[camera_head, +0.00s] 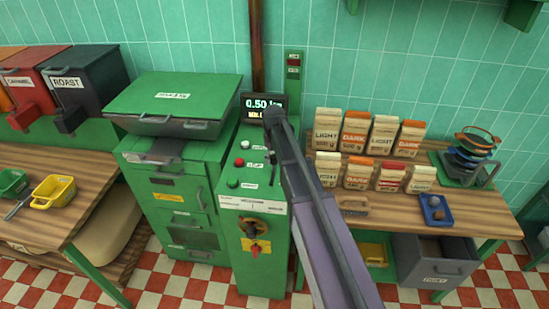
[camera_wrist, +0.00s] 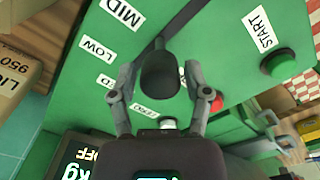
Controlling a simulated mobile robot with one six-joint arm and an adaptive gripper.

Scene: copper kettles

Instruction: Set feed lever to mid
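The feed lever (camera_wrist: 160,75) has a dark rounded knob on a thin shaft in the wrist view. Labels MID (camera_wrist: 123,12), LOW (camera_wrist: 96,48) and a smaller one lie beside it on the green panel. The shaft foot shows level with the space between MID and LOW; I cannot tell its exact setting. My gripper (camera_wrist: 159,72) is open, one finger on each side of the knob, with gaps visible on both sides. In the head view, the lever (camera_head: 272,172) is a thin dark stick on the green machine (camera_head: 205,190), below my gripper; my arm hides part of the panel.
A green START button (camera_wrist: 279,63) and a red button (camera_wrist: 216,101) sit near the lever. A display (camera_head: 262,106) reading 0.50 kg stands above the panel.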

